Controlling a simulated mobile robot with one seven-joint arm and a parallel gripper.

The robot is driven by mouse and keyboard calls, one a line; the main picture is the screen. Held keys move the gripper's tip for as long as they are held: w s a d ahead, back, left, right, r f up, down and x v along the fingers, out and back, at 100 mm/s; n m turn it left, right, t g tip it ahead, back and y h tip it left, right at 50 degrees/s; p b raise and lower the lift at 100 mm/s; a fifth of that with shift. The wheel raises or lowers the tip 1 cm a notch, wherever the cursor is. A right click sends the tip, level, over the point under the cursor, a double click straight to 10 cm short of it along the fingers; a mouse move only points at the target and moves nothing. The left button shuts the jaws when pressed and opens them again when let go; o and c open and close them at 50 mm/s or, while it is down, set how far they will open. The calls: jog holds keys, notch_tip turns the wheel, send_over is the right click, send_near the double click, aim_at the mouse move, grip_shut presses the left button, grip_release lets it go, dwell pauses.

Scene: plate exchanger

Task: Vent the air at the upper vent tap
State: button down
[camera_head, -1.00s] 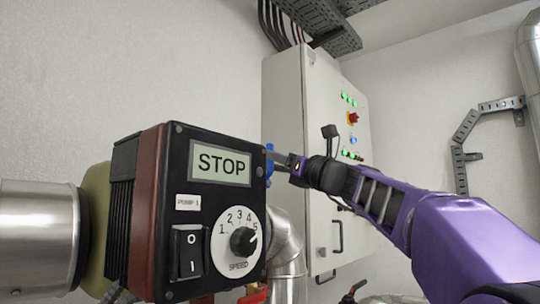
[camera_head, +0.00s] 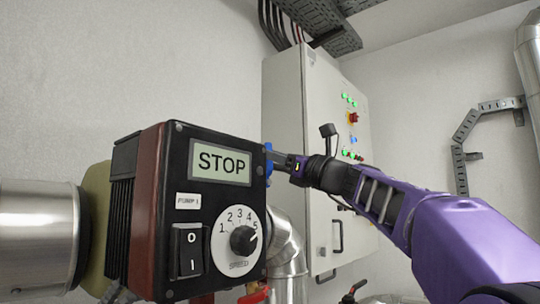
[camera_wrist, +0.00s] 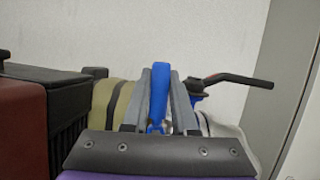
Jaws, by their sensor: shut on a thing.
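A blue tap handle (camera_wrist: 159,88) stands between the fingers of my gripper (camera_wrist: 160,98) in the wrist view, and the fingers are shut on it. In the head view only a sliver of the blue handle (camera_head: 269,160) shows at the right edge of the pump box. My gripper (camera_head: 274,160) reaches it from the right. The tap's body and outlet are mostly hidden behind the fingers and the pump box. No air or water is seen coming out.
The black pump box (camera_head: 190,215) with a STOP display stands close left of my gripper. A grey cabinet (camera_head: 300,130) stands behind. In the wrist view a black lever (camera_wrist: 238,79) sticks out to the right of the fingers. Insulated pipes run below.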

jog(key=shift+s+a+f+n+g+h, duration=0.15)
jog(key=shift+s+a+f+n+g, duration=0.85)
jog(key=shift+n, duration=2.55)
jog(key=shift+s+a+f+n+g+h, duration=0.15)
jog(key=shift+s+f+n+g, duration=0.4)
jog(key=shift+f+n+g, duration=1.95)
jog(key=shift+s+a+r+n+g+h, duration=0.1)
jog(key=shift+s+a+r+n+g, duration=0.45)
jog(key=shift+n, duration=4)
jog(key=shift+s+a+f+g, duration=0.1)
jog(key=shift+s+f+g, duration=0.05)
jog(key=shift+f+g, duration=0.15)
jog(key=c, duration=0.7)
grip_release()
jog(key=v, duration=1.7)
jog(key=shift+s+b, duration=0.2)
jog(key=shift+b, duration=0.15)
